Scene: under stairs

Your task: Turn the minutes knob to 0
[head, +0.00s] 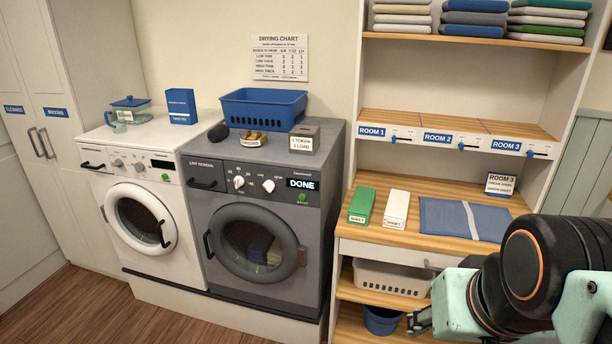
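The dark grey dryer (252,215) stands right of the white washer, and its display (301,184) reads DONE. Its panel has a left white knob (239,182) with marks around it and a right white knob (268,186). The labels by them are too small to read, so I cannot tell which is the minutes knob or its setting. A green button (302,197) sits below the display. My gripper (420,320) is at the lower right, low in front of the shelf unit and well apart from the dryer. Its fingers are small and partly hidden, so its opening is unclear.
A white washer (142,205) stands left. A blue basket (263,108), a coin bowl (253,139) and a grey box (304,139) sit on the dryer. The shelf unit (365,245) stands close on the right. Wooden floor (75,310) is clear at lower left.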

